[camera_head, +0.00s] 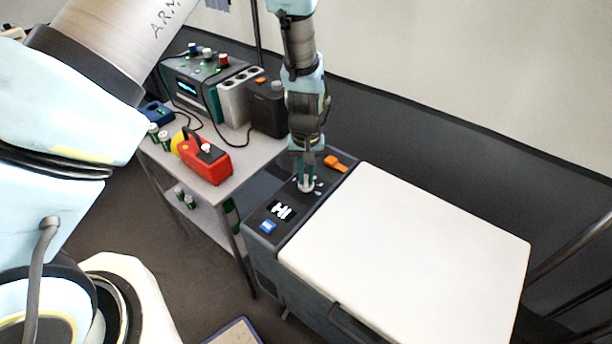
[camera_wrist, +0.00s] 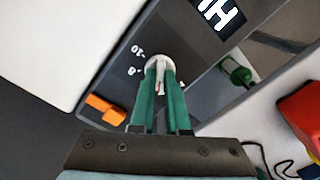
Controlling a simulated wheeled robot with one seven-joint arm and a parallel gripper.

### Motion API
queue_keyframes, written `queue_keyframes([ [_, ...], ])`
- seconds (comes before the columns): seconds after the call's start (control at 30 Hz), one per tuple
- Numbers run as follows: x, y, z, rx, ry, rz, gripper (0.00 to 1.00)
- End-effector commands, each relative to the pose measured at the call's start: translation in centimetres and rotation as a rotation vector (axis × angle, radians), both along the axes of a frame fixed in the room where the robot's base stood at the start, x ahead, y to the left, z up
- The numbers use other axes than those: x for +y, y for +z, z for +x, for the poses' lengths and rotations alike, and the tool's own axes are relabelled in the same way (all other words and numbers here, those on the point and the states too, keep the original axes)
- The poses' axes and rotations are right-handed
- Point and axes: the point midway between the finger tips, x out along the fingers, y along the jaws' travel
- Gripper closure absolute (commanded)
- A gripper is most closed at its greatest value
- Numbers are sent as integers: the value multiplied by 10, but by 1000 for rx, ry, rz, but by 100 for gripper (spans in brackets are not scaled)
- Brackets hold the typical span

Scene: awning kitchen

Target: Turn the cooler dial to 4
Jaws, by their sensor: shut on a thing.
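The cooler (camera_head: 400,250) is a grey box with a large white lid, standing at the centre right in the head view. Its dark control panel (camera_wrist: 205,75) carries the dial, an orange switch, a display and a blue button. I cannot read which mark the dial points to.
An orange switch (camera_head: 335,163) lies behind the dial and a blue button (camera_head: 268,227) in front, with a display (camera_head: 281,210) between. A grey table (camera_head: 255,160) at left holds a red device (camera_head: 207,160), a black box (camera_head: 268,108) and cables.

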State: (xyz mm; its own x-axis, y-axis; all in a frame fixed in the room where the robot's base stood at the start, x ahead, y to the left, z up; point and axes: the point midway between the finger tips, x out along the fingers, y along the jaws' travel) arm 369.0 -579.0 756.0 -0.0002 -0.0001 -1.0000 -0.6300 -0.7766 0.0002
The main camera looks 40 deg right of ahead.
Motion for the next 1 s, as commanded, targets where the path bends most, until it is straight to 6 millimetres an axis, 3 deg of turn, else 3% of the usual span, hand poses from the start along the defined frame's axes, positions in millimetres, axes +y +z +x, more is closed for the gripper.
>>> queue_keyframes([
  [0.33,0,0,0,-1,132,1,100],
  [0.87,0,0,0,0,153,0,100],
  [0.9,0,0,0,0,153,0,83],
  [1.0,0,0,0,0,153,0,72],
])
